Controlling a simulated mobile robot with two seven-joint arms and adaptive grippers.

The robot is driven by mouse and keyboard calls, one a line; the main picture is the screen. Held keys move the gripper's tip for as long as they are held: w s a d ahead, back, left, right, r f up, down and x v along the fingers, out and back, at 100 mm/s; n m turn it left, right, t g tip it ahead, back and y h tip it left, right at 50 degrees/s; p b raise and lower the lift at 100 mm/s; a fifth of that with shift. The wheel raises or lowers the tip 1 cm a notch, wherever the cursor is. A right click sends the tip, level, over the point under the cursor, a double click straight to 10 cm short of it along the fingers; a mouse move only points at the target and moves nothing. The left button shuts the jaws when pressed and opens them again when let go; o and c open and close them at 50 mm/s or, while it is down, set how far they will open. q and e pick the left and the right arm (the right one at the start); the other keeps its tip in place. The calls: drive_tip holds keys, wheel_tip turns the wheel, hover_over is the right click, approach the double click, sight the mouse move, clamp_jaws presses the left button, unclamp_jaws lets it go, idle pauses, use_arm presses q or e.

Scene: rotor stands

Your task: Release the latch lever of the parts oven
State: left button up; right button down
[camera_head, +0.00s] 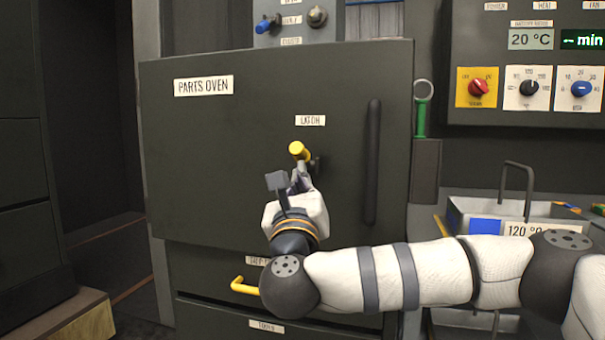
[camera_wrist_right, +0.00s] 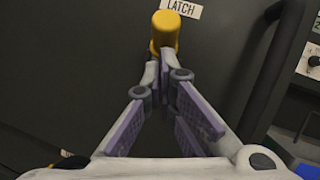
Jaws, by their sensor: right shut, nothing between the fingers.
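The parts oven (camera_head: 230,150) has a dark door with a "PARTS OVEN" label and a "LATCH" label (camera_head: 310,120). The latch lever (camera_head: 299,150) has a yellow end and sits just below that label. It also shows at the top of the right wrist view (camera_wrist_right: 166,32). My right gripper (camera_head: 301,178) is in front of the door, just below the lever's yellow end. In the right wrist view its fingertips (camera_wrist_right: 167,62) are together at the lower edge of the yellow end, with nothing between them. I cannot tell whether they touch it. My left gripper is not in view.
A vertical dark door handle (camera_head: 372,162) is right of the latch. A yellow drawer handle (camera_head: 243,286) is below the door. A control panel (camera_head: 530,110) with knobs is at the right, above a metal tray (camera_head: 460,215). My right forearm crosses the lower right.

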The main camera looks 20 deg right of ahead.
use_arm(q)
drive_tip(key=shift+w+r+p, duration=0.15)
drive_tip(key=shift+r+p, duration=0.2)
use_arm(e)
drive_tip(key=shift+r, duration=0.4)
